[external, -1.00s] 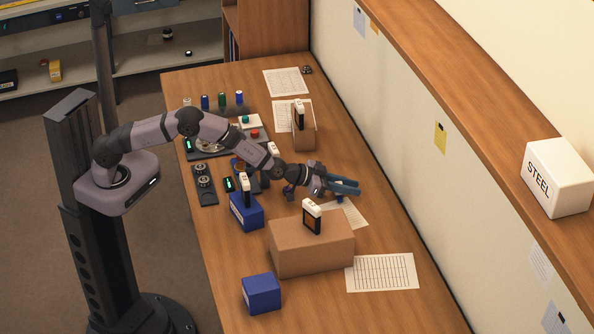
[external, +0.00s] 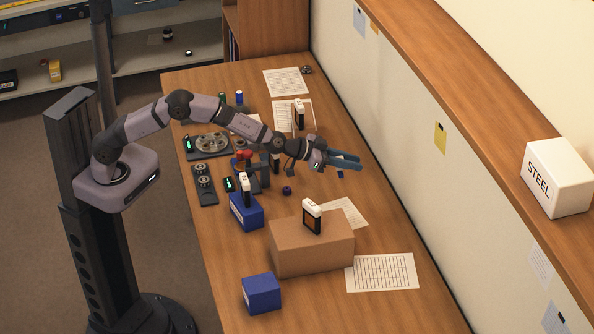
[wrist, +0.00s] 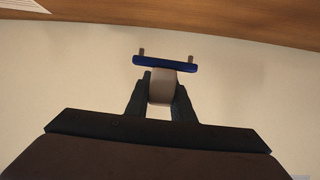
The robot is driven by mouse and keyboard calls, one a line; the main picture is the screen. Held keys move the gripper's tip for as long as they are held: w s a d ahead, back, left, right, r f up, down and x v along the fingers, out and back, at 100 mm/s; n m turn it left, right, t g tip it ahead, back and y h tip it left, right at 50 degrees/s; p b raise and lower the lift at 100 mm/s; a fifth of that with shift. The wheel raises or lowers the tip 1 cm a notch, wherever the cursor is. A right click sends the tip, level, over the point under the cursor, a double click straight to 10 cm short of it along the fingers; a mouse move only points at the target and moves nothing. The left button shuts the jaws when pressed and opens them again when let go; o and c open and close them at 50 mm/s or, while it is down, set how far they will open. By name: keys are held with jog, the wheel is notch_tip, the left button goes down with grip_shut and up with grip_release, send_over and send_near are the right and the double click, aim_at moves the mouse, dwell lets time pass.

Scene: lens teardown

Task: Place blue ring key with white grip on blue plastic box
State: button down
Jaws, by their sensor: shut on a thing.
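The blue ring key with white grip shows in the wrist view as a blue bar (wrist: 165,64) with two small pins on a pale grip (wrist: 161,88). My gripper (wrist: 160,95) is shut on that grip and holds the key in the air. In the external view my gripper (external: 343,162) is over the right side of the table; the key is not clear there. One blue plastic box (external: 262,294) stands at the near end with its top bare. Another blue box (external: 247,214) has a black and white key-like piece (external: 244,189) on it.
A cardboard box (external: 310,255) bears a black and white piece (external: 312,216) between the gripper and the bare blue box. A small dark blue part (external: 287,190) lies on the table. Device trays (external: 204,185) stand left; the wall (external: 395,165) is close on the right.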

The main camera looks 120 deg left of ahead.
jog(key=w+d+r+m+t+h+p, duration=0.15)
jog(key=d+r, duration=0.25)
jog(key=d, duration=0.5)
jog(key=w+d+r+m+h+p, duration=0.1)
jog(key=w+d+r, duration=0.3)
jog(key=d, duration=0.5)
jog(key=w+d+r+m+t+h+p, duration=0.1)
jog(key=w+d+r+m+h, duration=0.1)
jog(key=d+r, duration=0.5)
jog(key=m+h+p, duration=0.2)
jog(key=m+h, duration=0.1)
jog(key=h, duration=0.1)
send_over(272, 288)
notch_tip(272, 288, down, 6)
jog(key=r, duration=0.1)
jog(key=shift+y, duration=0.25)
jog(key=shift+a+f+b, duration=0.1)
jog(key=shift+f+b, duration=0.45)
jog(key=shift+f, duration=4.7)
jog(key=shift+f, duration=0.1)
jog(key=shift+f, duration=0.1)
jog(key=c, duration=1.5)
grip_release()
jog(key=shift+c, duration=0.2)
